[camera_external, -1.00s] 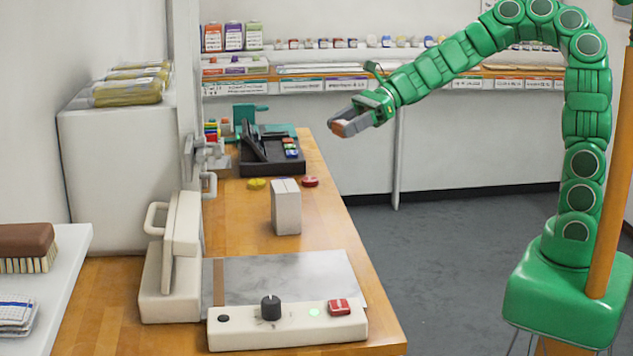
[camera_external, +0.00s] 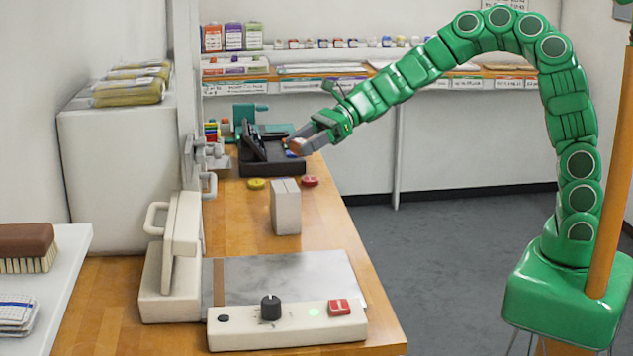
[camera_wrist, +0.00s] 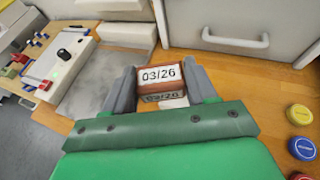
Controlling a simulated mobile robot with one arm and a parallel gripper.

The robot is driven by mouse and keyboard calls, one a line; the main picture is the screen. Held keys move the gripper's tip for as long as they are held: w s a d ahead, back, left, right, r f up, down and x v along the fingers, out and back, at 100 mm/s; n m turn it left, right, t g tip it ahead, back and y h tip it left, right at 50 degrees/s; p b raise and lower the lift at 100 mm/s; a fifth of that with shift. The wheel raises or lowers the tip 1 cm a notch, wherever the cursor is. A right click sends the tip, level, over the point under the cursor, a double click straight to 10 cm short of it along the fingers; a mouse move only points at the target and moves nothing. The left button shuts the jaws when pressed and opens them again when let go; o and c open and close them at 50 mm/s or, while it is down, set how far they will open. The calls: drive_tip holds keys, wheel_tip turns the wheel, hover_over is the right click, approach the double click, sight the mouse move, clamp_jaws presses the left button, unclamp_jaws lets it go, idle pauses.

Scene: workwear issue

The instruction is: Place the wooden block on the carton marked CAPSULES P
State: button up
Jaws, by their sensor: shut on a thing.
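In the external view the block (camera_external: 298,148) shows as a small brown end at the fingertips, held up in front of the black tray. A pale grey carton (camera_external: 286,208) stands upright on the wooden table, nearer the camera than the gripper and apart from it. No marking on it can be read. In the wrist view a small white patch shows just below the block, and I cannot tell whether it is the carton.
A black tray (camera_external: 262,168) with coloured pieces stands at the back of the table. Yellow (camera_external: 257,184) and red (camera_external: 309,181) discs lie behind the carton. A white sealer (camera_external: 170,270), a grey plate (camera_external: 290,276) and a control panel (camera_external: 240,332) occupy the front.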

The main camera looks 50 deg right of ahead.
hover_over(288, 185)
drive_tip(key=shift+d+f, duration=0.1)
drive_tip(key=shift+f, duration=2.25)
drive_tip(key=shift+w+f, duration=0.1)
drive_tip(key=shift+f, duration=1.5)
drive_tip(key=shift+f, duration=0.1)
drive_tip(key=o, duration=1)
drive_tip(key=shift+d+r, duration=0.2)
drive_tip(key=shift+v, duration=5.8)
drive_tip(key=shift+r, duration=0.1)
